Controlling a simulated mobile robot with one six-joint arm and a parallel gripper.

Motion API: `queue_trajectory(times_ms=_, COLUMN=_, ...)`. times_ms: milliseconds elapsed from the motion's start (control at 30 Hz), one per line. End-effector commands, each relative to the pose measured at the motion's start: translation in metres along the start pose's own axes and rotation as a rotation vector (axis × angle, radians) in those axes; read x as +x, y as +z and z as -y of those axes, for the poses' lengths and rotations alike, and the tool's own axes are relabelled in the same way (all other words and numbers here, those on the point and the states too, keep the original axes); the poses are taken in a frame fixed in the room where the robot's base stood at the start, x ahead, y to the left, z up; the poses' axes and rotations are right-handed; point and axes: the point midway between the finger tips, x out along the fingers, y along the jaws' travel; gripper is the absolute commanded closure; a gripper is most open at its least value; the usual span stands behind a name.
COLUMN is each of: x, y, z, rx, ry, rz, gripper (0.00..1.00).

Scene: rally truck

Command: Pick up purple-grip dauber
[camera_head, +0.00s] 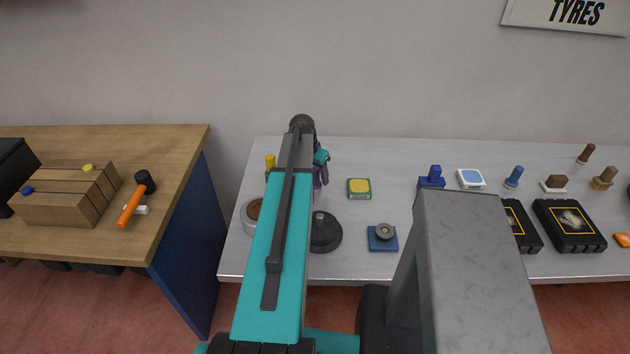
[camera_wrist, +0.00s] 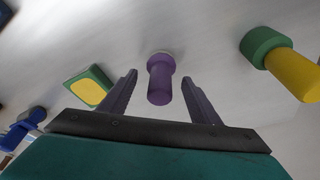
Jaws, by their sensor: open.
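The purple-grip dauber (camera_wrist: 160,80) stands on the grey-white table in the wrist view, its purple grip pointing toward the camera. My gripper (camera_wrist: 159,78) is open, with one finger on each side of the dauber and a gap on both sides. The fingers do not appear to touch it. In the head view my arm reaches over the table, and a bit of purple (camera_head: 320,176) shows beside its end. I cannot tell there whether that is the dauber or a finger.
A yellow-grip dauber with a green base (camera_wrist: 285,68) stands right of my gripper in the wrist view. A green-and-yellow pad (camera_wrist: 90,87) lies to the left. In the head view, a black round object (camera_head: 325,232) and a blue block (camera_head: 383,240) stand nearer the front edge.

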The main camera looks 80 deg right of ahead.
Motion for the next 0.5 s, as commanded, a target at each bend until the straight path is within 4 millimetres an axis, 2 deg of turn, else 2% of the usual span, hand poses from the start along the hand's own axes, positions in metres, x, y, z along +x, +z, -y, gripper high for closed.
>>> queue_trajectory(times_ms=33, x=-0.0001, y=-0.0001, z=-0.0001, rx=0.0, ry=0.0, rz=0.0, gripper=0.43)
queue_trajectory(times_ms=300, x=-0.0001, y=-0.0002, z=-0.0002, rx=0.0, ry=0.0, rz=0.0, gripper=0.88)
queue_trajectory(times_ms=500, x=-0.0002, y=-0.0004, z=-0.0003, rx=0.0, ry=0.0, rz=0.0, gripper=0.88)
